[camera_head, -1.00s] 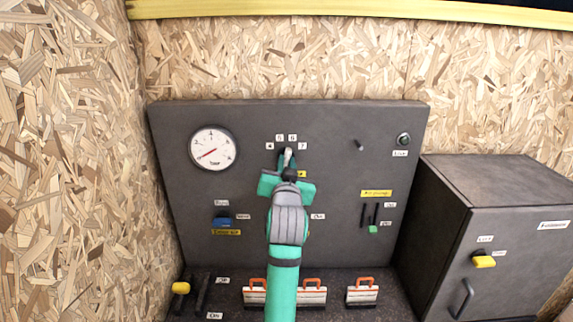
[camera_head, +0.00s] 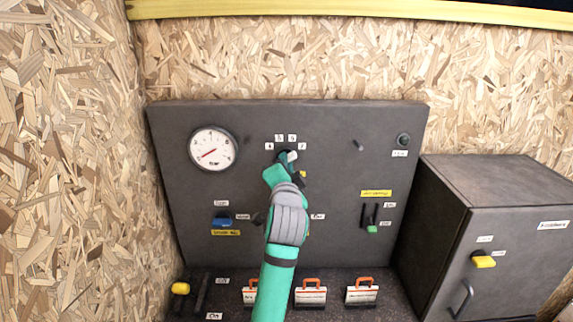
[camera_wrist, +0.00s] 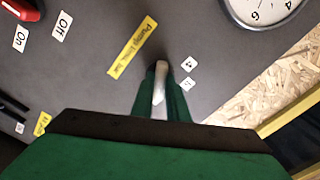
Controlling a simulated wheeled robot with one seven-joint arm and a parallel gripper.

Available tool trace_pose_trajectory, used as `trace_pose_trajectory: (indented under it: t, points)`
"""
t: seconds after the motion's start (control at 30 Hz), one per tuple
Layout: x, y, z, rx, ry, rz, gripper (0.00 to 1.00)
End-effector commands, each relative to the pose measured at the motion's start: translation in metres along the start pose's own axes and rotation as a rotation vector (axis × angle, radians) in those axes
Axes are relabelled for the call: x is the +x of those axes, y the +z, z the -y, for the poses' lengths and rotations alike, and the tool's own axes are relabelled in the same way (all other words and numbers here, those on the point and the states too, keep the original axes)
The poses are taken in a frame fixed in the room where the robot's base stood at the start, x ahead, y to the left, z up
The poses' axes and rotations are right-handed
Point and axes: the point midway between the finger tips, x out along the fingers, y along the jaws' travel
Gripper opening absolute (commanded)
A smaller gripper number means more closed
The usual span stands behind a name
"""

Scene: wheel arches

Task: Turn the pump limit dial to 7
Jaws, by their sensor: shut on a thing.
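The pump limit dial (camera_head: 292,156) is on the dark upright panel, below small white labels for 4, 5, 6 and 7. My gripper (camera_head: 286,160) is at the dial and hides much of it. In the wrist view my gripper (camera_wrist: 160,82) is shut on the dial's pale knob (camera_wrist: 158,85), with a finger on each side. In the head view the hand is tilted and the pale part leans right, toward the 7 label (camera_head: 302,146). The exact pointer reading is unclear. The yellow pump limit label (camera_wrist: 133,47) shows in the wrist view.
A round gauge (camera_head: 213,149) is left of the dial. A blue switch (camera_head: 222,221) is lower left and a green-tipped slider (camera_head: 372,228) lower right. Orange-handled blocks (camera_head: 311,292) stand on the ledge. A grey cabinet (camera_head: 480,190) stands at the right.

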Motion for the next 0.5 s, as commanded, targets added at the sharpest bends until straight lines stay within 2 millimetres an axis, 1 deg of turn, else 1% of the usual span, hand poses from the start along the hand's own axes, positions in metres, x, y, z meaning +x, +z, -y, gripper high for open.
trace_pose_trajectory:
  t: [0.2, 0.5]
  points:
    - [0.0007, -0.0013, 0.0006, 0.041, -0.001, -0.002, 0.0]
    - [0.0006, -0.0045, -0.0019, 0.047, 0.002, -0.005, 0.0]
